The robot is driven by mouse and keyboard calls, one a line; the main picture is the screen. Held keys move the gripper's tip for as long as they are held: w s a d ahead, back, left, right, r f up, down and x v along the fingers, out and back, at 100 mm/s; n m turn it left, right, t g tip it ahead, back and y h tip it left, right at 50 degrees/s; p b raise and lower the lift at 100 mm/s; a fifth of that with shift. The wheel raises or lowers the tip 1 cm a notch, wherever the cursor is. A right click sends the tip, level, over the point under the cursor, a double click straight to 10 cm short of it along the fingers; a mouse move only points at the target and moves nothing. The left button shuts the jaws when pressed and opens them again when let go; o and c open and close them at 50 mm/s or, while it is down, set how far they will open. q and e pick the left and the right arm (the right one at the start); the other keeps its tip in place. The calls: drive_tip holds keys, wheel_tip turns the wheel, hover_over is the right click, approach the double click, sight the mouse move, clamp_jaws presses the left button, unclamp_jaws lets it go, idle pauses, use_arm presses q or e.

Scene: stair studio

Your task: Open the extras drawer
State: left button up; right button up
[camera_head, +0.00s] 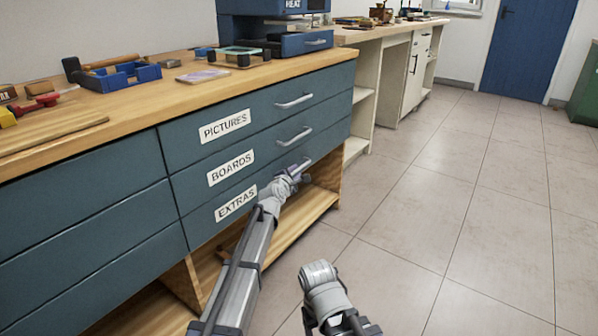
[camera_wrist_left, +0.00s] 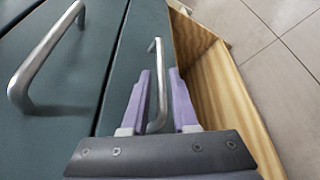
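The extras drawer (camera_head: 236,204) is the lowest of three labelled blue-grey drawers and looks closed, with its front flush with the others. Its metal bar handle (camera_wrist_left: 155,85) shows in the left wrist view, standing between the two purple fingers of my left gripper (camera_wrist_left: 160,85). The fingers are apart, one on each side of the bar, with a visible gap. In the head view my left gripper (camera_head: 300,167) is at the right part of the extras drawer front and hides its handle. My right gripper is not seen; only part of my right arm shows at the bottom.
The boards drawer (camera_head: 231,168) and pictures drawer (camera_head: 224,126) are above, with their handles at the right. An open wooden shelf (camera_head: 308,210) lies below. The worktop (camera_head: 200,95) carries a blue tray (camera_head: 118,76) and other items. The tiled floor (camera_head: 440,200) to the right is clear.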

sight(298, 170)
use_arm(q)
drive_tip(key=x, duration=0.4)
drive_tip(key=shift+w+d+f+b, duration=0.1)
drive_tip(key=shift+w+f+b, duration=0.05)
drive_tip(key=shift+w+b, duration=0.15)
drive_tip(key=shift+s, duration=0.1)
drive_tip(key=shift+c, duration=0.2)
clamp_jaws()
idle(0.9)
